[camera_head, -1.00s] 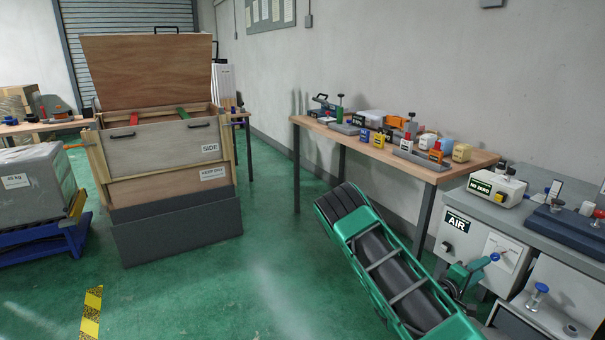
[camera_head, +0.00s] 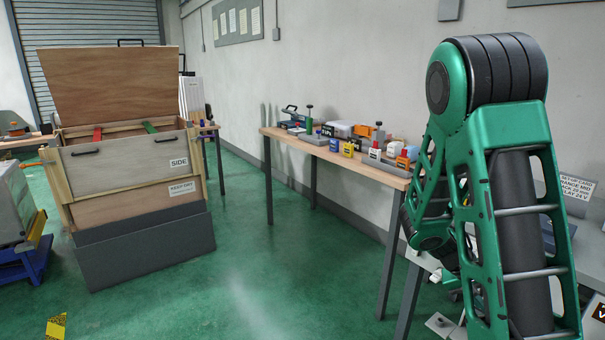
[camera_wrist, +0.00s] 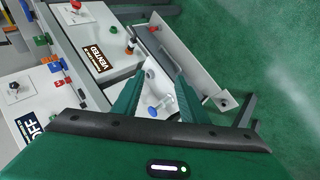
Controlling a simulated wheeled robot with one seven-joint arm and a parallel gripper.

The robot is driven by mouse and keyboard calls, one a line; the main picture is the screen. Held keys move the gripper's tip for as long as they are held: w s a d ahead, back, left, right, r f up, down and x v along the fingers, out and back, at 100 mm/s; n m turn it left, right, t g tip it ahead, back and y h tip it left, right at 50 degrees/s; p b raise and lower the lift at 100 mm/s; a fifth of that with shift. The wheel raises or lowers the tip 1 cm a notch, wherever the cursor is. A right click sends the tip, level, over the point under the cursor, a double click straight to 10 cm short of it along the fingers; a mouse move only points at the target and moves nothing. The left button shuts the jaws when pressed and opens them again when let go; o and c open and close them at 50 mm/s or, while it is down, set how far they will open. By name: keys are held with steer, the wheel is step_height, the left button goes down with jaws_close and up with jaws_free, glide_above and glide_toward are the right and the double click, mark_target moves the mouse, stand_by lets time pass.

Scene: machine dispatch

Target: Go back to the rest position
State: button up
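My arm (camera_head: 500,190) is raised and folded at the right of the head view, with its elbow high up. My gripper is hidden behind the arm there. In the wrist view my gripper (camera_wrist: 155,82) has its two green fingers apart with a gap between them, and nothing is held. Behind the gap, a pale grey bench fixture with a blue knob (camera_wrist: 154,112) shows below.
A grey panel labelled VENTED (camera_wrist: 92,62) lies beside the fingers. A wooden table (camera_head: 385,178) with several small devices stands left of my arm. A large wooden crate (camera_head: 125,165) with its lid raised stands at left. Green floor (camera_head: 290,260) between them is clear.

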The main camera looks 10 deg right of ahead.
steer(key=s+a+r+t+y, duration=0.1)
steer(key=s+a+r+y, duration=0.3)
steer(key=a, duration=0.5)
steer(key=s+a+r+n+t+y, duration=0.1)
steer(key=s+a+r+t+y, duration=0.1)
steer(key=s+a+r+y, duration=0.2)
steer(key=s+a+r, duration=0.3)
steer(key=s+a, duration=0.2)
steer(key=shift+s+a+r, duration=0.2)
steer(key=shift+s+a, duration=0.05)
steer(key=shift+a, duration=0.15)
steer(key=shift+w+f, duration=0.25)
steer(key=shift+w, duration=0.35)
